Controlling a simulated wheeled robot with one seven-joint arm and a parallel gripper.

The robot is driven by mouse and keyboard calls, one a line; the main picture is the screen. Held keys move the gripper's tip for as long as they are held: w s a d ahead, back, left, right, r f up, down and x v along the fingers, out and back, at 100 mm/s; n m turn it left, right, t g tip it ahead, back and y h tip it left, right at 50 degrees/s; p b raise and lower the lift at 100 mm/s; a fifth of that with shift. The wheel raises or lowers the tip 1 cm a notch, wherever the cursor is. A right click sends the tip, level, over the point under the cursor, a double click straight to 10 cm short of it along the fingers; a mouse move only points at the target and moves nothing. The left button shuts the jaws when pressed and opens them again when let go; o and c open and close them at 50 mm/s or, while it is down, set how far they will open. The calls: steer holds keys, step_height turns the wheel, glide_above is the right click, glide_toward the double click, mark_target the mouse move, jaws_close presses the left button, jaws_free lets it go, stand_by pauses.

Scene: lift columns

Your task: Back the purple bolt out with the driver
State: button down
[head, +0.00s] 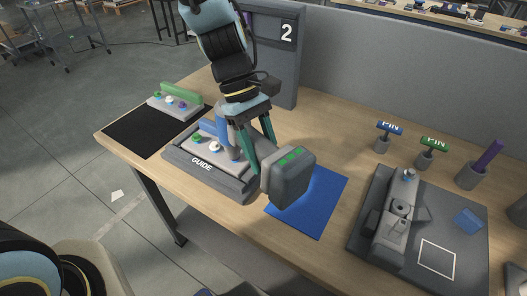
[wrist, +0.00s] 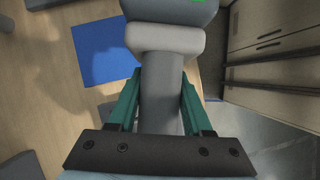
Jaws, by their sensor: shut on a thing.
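My gripper (head: 265,155) is shut on the grey handle (wrist: 161,100) of a tool with a boxy dark grey head (head: 293,182). The head has a paler collar and green dots on top, and hangs in the air over the near edge of the GUIDE block and the blue mat. I cannot tell whether this tool is the driver. A purple bar (head: 488,157) stands tilted in a grey cup at the right. A small purple knob (head: 182,105) sits on the back left block. I cannot tell which of these, if either, is the purple bolt.
The GUIDE block (head: 235,187) carries knobs and a blue handle. A blue mat (head: 325,210) lies beside it, a black mat (head: 135,136) at the left. A grey fixture (head: 360,245) fills the right. A partition (head: 400,80) closes the back.

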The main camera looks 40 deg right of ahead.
mark_target(267, 145)
steer(key=shift+w, duration=0.2)
steer(key=shift+s+r+p, duration=0.1)
steer(key=shift+r+p, duration=1.9)
steer(key=shift+r, duration=0.6)
steer(key=shift+r, duration=0.1)
steer(key=shift+r, duration=1.85)
